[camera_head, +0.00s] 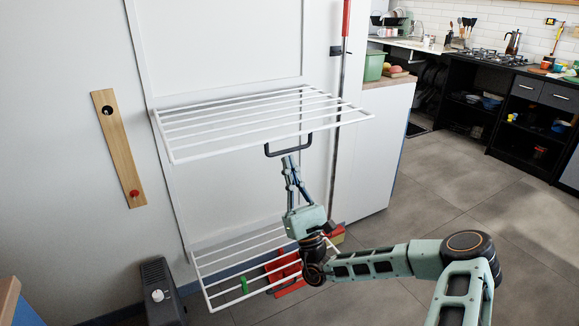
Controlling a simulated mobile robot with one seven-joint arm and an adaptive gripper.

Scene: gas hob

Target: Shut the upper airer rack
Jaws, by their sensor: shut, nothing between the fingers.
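The upper airer rack (245,121) is a white rack of parallel bars. It stands out from the white wall panel, folded down and roughly level. A dark U-shaped handle (288,149) hangs under its front edge, right of the middle. My gripper (290,157) points up from below, with its fingertips just under the handle. The fingers are shut and empty. I cannot tell whether they touch the handle. The lower airer rack (240,256) also stands out from the wall, beneath the upper one and behind my gripper's base.
A wooden strip (119,147) with a red knob is on the wall at left. A dark heater-like box (160,293) stands below it. A red-handled pole (341,100) leans beside the racks. Red items lie under the lower rack. A white cabinet (374,150) is at right; the grey floor beyond is open.

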